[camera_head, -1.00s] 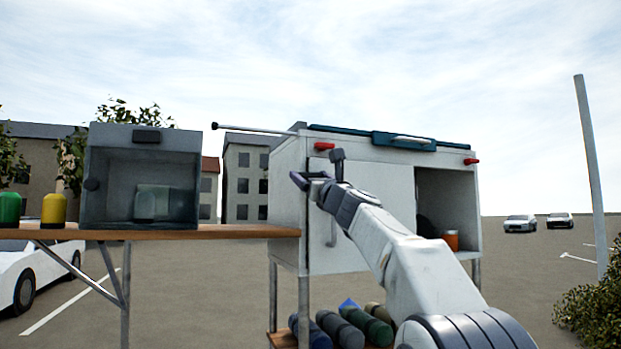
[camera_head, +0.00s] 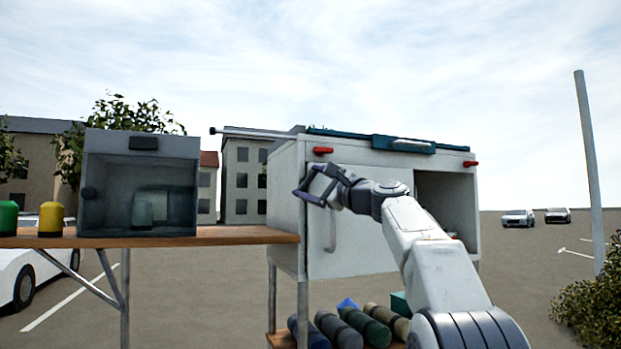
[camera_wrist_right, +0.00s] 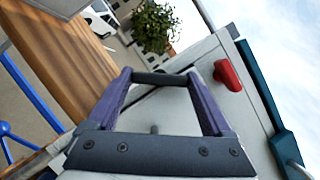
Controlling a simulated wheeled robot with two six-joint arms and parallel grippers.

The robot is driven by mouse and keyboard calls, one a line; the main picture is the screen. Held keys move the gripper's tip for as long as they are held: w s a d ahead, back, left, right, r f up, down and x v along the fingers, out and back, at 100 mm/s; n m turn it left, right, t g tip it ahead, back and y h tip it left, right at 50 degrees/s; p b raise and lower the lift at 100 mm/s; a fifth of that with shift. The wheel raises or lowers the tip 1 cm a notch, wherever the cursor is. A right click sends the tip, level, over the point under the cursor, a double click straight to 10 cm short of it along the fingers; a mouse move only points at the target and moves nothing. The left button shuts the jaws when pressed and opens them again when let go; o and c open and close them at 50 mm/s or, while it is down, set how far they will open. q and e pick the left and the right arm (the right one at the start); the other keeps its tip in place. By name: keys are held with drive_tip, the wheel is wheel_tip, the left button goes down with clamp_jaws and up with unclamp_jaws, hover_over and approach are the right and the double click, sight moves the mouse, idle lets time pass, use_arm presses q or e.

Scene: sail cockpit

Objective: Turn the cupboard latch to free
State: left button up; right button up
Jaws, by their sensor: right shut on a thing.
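The pale cupboard (camera_head: 288,215) stands right of centre in the head view, its front door (camera_head: 355,250) shut, with a vertical handle (camera_head: 331,230) on it. My right gripper (camera_head: 304,181) is at the door's upper left, beneath a red fitting (camera_head: 322,151). In the right wrist view my right gripper (camera_wrist_right: 160,78) has its two purple fingers apart, with a dark bar (camera_wrist_right: 160,79) spanning their tips. This bar appears to be the cupboard latch, gripped between them; its exact angle is hard to tell. The red fitting (camera_wrist_right: 227,75) is beside the fingers, apart from them. My left gripper is not in view.
A wooden table (camera_head: 230,235) adjoins the cupboard on the left, carrying a grey box (camera_head: 100,215) and a green and a yellow canister (camera_head: 51,218). The cupboard's right side is an open compartment (camera_head: 440,195). Several rolled items (camera_head: 365,328) lie on a shelf below.

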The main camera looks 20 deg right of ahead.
drive_tip(key=n+p, duration=0.1)
drive_tip(key=n+g+p, duration=0.1)
drive_tip(key=n, duration=0.1)
drive_tip(key=n+g+p, duration=0.1)
drive_tip(key=n, duration=0.1)
drive_tip(key=shift+r+y, duration=0.25)
drive_tip(key=shift+y, duration=0.05)
drive_tip(key=shift+f+n+g+p, duration=0.1)
drive_tip(key=shift+n+g+p, duration=0.5)
drive_tip(key=shift+n+p, duration=0.65)
drive_tip(key=shift+f+n, duration=0.1)
drive_tip(key=shift+n, duration=0.35)
drive_tip(key=o, duration=1.1)
drive_tip(key=shift+o, duration=0.2)
drive_tip(key=shift+s+d+b, duration=0.25)
drive_tip(key=shift+s+b, duration=0.2)
drive_tip(key=shift+b, duration=0.2)
drive_tip(key=b+v, duration=0.4)
drive_tip(key=v, duration=0.5)
drive_tip(key=shift+s, duration=0.25)
